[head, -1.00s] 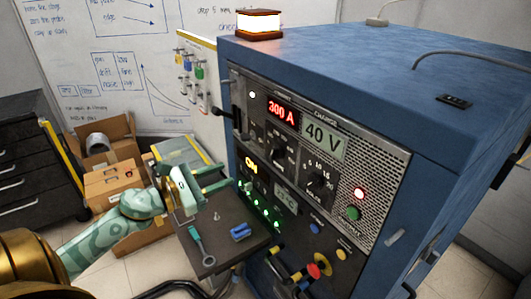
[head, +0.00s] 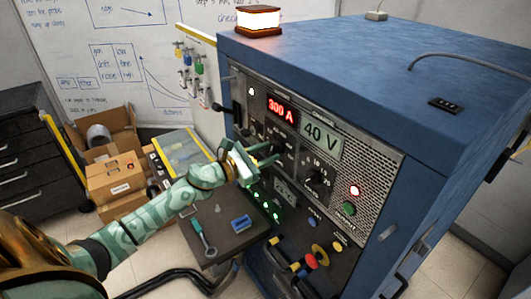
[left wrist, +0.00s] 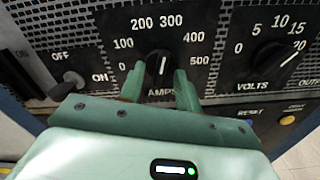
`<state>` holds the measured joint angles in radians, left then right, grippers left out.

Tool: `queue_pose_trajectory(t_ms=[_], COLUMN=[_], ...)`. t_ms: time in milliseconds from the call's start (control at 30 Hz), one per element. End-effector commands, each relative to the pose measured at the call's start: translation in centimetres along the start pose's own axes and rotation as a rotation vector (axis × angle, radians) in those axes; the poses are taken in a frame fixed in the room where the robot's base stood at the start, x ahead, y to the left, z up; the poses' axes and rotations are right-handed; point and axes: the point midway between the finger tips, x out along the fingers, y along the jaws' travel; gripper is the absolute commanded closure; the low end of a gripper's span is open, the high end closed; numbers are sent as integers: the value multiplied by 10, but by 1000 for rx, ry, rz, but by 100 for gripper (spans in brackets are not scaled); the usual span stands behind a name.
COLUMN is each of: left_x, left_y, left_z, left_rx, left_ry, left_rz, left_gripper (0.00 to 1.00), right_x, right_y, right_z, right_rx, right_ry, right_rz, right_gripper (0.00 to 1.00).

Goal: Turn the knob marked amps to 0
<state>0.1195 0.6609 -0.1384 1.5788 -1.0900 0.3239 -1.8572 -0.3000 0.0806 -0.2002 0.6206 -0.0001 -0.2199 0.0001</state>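The black amps knob (left wrist: 159,64) is on the dark panel in the left wrist view. Its white mark points up and slightly right, toward 300 on a scale from 0 at lower left to 500 at right. The red display (head: 282,107) reads 300 A. My left gripper (left wrist: 160,88) is open, its green fingers on either side of the knob; I cannot tell whether they touch it. In the head view the left gripper (head: 268,156) is at the panel and partly hides the knob. My right gripper is not in view.
The volts knob (left wrist: 271,62) is right of the amps knob, and an on/off toggle (left wrist: 68,84) is at left. A small shelf (head: 215,258) with a screwdriver (head: 202,240) and a blue object (head: 241,223) lies below the arm. Boxes (head: 115,185) stand behind.

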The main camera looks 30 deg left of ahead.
Motion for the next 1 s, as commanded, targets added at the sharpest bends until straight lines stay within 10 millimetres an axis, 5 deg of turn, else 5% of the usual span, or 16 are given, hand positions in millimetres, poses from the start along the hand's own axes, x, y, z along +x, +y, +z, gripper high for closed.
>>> queue_pose_trajectory(t_ms=[33, 133, 567, 1000], left_x=[0, 0, 0, 0], left_y=[0, 0, 0, 0], left_z=[0, 0, 0, 2], left_rx=[0, -1, -47, -373], left_ry=[0, 0, -1, -1], left_rz=[0, 0, 0, 1], left_gripper=[72, 100, 100, 100], right_x=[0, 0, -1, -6], right_y=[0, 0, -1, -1], right_z=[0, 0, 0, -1], right_rx=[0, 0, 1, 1], right_ry=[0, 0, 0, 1], right_rz=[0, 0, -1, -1], right_gripper=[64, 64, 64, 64])
